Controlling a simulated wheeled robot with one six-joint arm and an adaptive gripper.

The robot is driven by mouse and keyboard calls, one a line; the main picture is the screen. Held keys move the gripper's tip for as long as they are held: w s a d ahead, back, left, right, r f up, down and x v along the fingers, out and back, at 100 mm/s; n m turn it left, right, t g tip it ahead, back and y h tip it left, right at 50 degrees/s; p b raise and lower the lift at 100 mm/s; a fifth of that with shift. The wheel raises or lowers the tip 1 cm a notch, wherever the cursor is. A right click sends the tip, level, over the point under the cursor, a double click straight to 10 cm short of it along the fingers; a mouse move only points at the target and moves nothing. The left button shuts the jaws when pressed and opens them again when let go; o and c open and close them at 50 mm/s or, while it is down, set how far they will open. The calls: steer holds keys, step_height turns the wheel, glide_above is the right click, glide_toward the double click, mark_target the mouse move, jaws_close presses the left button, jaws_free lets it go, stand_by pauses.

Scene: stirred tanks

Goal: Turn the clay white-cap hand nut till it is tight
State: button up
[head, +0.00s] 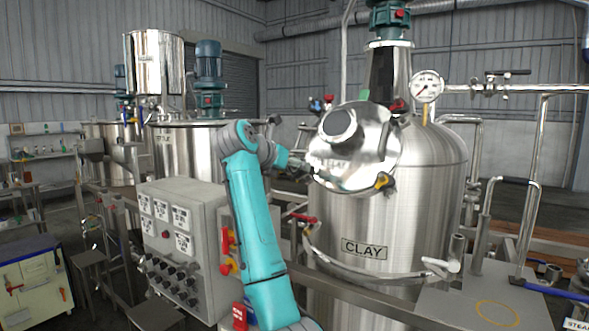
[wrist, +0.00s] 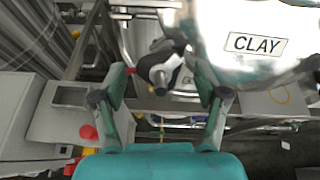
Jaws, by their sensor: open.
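The clay tank (head: 385,215) carries a CLAY label, which also shows in the wrist view (wrist: 256,44). Its shiny round lid (head: 365,150) faces me, with coloured hand nuts around its rim. My gripper (wrist: 170,88) is open, with its two fingers apart. A dark hand nut with a whitish part and a grey stud end (wrist: 163,72) shows between the fingers, nearer the left one. I take it for the white-cap nut; I cannot tell whether a finger touches it. In the head view my gripper (head: 306,168) is at the lid's left edge and hides that nut.
A yellow hand nut (head: 384,181) sits at the lid's lower right, and a red one (head: 328,98) at its upper left. A grey control box (head: 180,240) stands left of my arm. A curved metal rail (head: 370,272) runs before the tank. A pressure gauge (head: 427,86) is at upper right.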

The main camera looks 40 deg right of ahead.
steer(key=shift+x, duration=0.85)
steer(key=shift+c, duration=0.2)
steer(key=c, duration=1.1)
steer(key=shift+m, duration=0.9)
steer(key=o, duration=1.1)
steer(key=shift+o, duration=0.2)
steer(key=shift+s+a+r, duration=0.1)
steer(key=shift+a, duration=0.05)
steer(key=v, duration=1.1)
steer(key=shift+a, duration=0.35)
